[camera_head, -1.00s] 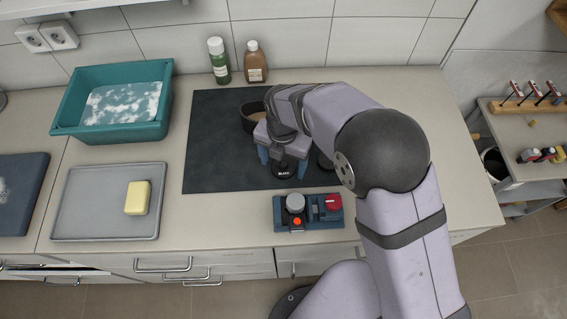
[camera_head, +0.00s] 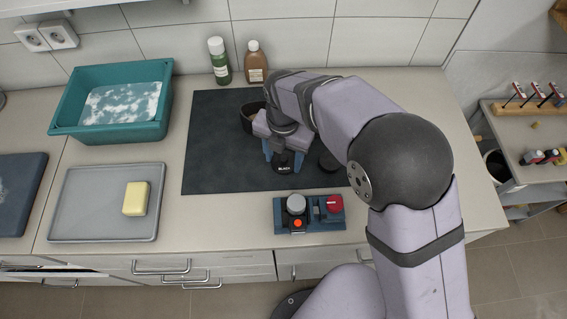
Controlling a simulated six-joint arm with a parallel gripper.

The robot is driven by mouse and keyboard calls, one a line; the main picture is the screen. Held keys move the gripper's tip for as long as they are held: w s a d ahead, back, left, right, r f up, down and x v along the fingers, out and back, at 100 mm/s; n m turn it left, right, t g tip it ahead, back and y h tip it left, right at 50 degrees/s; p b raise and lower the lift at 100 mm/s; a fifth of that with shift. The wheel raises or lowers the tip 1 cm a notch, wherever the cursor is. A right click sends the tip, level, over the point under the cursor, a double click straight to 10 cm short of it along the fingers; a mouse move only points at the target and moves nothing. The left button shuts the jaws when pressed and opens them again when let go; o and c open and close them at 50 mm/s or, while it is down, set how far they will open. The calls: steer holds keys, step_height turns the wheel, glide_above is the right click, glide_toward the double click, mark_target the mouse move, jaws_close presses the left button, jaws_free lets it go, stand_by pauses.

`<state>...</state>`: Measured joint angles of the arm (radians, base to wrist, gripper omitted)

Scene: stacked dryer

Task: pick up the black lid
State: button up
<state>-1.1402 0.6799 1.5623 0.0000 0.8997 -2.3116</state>
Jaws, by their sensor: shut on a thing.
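The black lid (camera_head: 284,167), a small dark piece with white lettering that seems to read "BLACK", is between the blue fingers of my gripper (camera_head: 283,161). My gripper is shut on it, over the front part of the dark mat (camera_head: 215,150). The arm's wrist hides the top of the grip. I cannot tell whether the lid is clear of the mat.
A dark round pot (camera_head: 248,119) stands behind my gripper, partly hidden. Another dark round item (camera_head: 328,160) is right of it, under my arm. A grey tray with yellow soap (camera_head: 136,198) and a teal tub (camera_head: 68,108) are left.

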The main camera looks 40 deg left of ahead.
mark_target(285, 159)
step_height(285, 159, up, 6)
steer(key=shift+r+b, duration=0.25)
steer(key=shift+b, duration=0.6)
steer(key=shift+w+d+r, duration=0.1)
steer(key=shift+w+r, duration=0.15)
steer(key=w+d+f+p, duration=0.1)
steer(key=w+d+p, duration=0.4)
steer(key=w+d, duration=0.3)
steer(key=shift+w+f, duration=0.15)
steer(key=shift+w, duration=0.4)
steer(key=shift+f, duration=0.1)
